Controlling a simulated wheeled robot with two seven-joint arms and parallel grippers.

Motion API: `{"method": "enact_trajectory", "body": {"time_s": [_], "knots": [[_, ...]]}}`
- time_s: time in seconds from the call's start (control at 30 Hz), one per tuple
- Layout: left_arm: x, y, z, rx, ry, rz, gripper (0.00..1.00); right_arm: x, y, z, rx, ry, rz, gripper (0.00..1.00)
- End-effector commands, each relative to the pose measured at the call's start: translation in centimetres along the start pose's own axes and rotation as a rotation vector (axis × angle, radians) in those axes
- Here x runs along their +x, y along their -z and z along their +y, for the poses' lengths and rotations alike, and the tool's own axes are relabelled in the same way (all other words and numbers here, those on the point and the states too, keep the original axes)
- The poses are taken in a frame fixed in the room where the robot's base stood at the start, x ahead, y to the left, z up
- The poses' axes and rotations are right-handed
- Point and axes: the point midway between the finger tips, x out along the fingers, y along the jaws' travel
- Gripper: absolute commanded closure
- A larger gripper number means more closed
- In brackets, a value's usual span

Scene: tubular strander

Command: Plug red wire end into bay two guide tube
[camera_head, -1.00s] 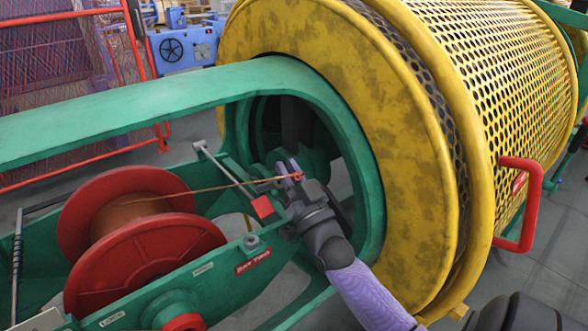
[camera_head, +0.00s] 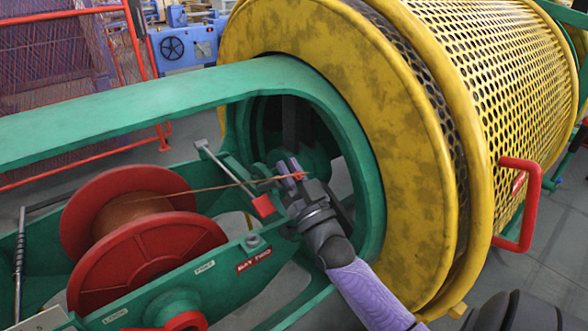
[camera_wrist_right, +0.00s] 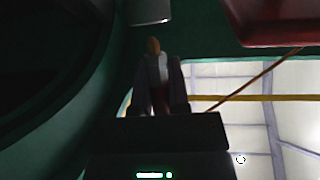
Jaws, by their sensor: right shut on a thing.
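My right gripper (camera_head: 291,172) reaches into the opening of the green cradle frame and is shut on the red wire end (camera_head: 299,176). The copper-coloured wire (camera_head: 215,187) runs from the red bobbin (camera_head: 145,264) to the gripper. In the right wrist view, the gripper fingers (camera_wrist_right: 160,90) close around a pale and dark red piece, with an orange-brown tip (camera_wrist_right: 153,46) beyond them. A grey piece (camera_wrist_right: 150,13) lies at the top of that view, apart from the tip. I cannot tell the bay two guide tube apart in the dark opening. My left gripper is not in view.
The green frame (camera_head: 180,85) surrounds the bobbin and the opening. A lever with a red block (camera_head: 263,206) stands left of my right gripper. The yellow perforated drum (camera_head: 480,90) and its yellow ring (camera_head: 400,150) fill the right side.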

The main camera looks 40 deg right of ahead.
Motion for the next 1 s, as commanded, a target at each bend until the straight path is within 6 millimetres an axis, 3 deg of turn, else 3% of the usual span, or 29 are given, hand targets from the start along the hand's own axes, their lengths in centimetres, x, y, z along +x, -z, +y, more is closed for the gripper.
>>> {"method": "enact_trajectory", "body": {"time_s": [0.47,1.0], "knots": [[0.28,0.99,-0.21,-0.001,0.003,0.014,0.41,0.26,-0.27,0.12,-0.007,-0.001,0.005,1.00],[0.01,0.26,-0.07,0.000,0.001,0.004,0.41,0.38,-0.47,0.21,-0.012,-0.003,0.000,1.00]]}}
